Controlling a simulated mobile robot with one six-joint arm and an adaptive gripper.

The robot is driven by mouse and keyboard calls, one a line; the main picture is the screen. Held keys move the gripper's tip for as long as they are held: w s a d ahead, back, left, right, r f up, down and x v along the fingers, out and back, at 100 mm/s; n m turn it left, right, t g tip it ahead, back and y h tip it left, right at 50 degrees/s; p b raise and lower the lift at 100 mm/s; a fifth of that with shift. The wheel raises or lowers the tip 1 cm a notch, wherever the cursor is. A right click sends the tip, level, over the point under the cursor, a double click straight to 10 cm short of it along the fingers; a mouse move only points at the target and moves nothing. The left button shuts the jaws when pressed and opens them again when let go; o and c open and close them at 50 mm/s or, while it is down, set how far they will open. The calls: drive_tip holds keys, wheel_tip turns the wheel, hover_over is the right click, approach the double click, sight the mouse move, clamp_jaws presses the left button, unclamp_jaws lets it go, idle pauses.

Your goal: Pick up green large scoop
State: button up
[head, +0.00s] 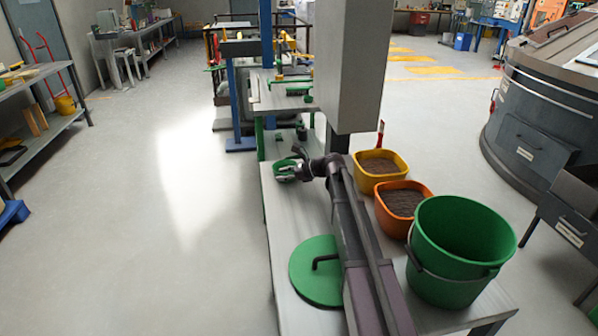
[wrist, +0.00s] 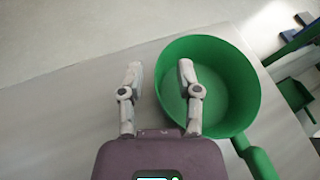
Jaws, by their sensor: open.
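The green large scoop is a round, deep green bowl with a handle. In the wrist view its bowl (wrist: 240,85) fills the upper middle and right, and its handle (wrist: 258,160) runs down to the lower right. My gripper (wrist: 160,68) is open and empty. Its left finger is outside the bowl's left rim, and its right finger lies over the bowl's inside, so the rim is between them. Whether the fingers touch the wall cannot be told. In the head view the scoop (head: 284,163) is small, partly hidden by my gripper (head: 290,172), at the bench's left edge.
The bench (head: 284,215) also bears a green lid (head: 316,268), a green bucket (head: 458,240), a yellow tub (head: 380,156) and an orange tub (head: 405,187) with dark granules. In the wrist view another green item (wrist: 297,95) is to the right. Open floor is left.

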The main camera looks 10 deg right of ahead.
clamp_jaws()
drive_tip(key=shift+r, duration=0.2)
idle(0.4)
wheel_tip(320, 180, up, 10)
drive_tip(key=p, duration=1)
drive_tip(key=shift+f, duration=0.2)
idle(0.4)
